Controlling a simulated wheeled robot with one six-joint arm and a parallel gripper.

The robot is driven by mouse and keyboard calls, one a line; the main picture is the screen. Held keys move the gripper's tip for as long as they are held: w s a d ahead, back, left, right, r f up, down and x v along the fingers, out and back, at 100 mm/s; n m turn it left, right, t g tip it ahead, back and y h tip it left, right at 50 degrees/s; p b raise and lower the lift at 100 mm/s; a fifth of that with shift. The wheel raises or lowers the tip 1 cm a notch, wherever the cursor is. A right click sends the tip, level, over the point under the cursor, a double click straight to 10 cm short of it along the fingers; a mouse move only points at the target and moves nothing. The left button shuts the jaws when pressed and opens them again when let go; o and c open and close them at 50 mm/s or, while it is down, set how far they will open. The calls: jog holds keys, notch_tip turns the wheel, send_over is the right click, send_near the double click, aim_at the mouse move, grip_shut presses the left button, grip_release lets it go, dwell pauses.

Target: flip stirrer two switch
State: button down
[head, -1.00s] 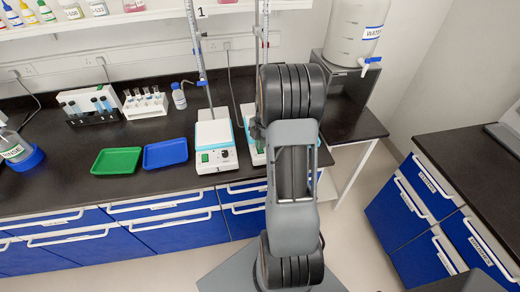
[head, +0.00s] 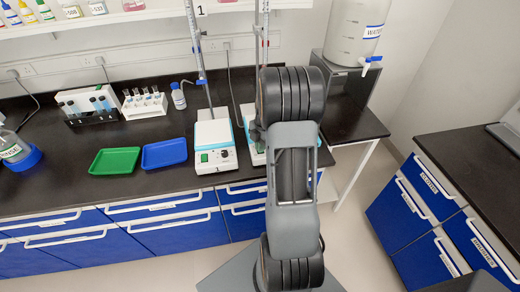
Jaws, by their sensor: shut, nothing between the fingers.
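Stirrer two (head: 251,150), a white hotplate stirrer with a teal edge, stands on the black bench and is largely hidden behind my arm. Its switch cannot be made out. Stirrer one (head: 215,138), with a green switch and a dark knob on its front, stands just left of it. My gripper (head: 255,132) shows only as a small dark part left of my arm, over stirrer two. It is shut with nothing held. Whether it touches the stirrer is hidden.
A green tray (head: 115,161) and a blue tray (head: 165,153) lie left of the stirrers. Tube racks and a small bottle (head: 178,97) stand behind. Tall burette stands rise at the stirrers. A water container (head: 355,35) stands at the back right.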

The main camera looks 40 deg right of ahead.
jog(key=shift+f, duration=0.2)
jog(key=shift+r, duration=0.2)
jog(key=shift+r+p, duration=2.05)
jog(key=shift+r, duration=1.35)
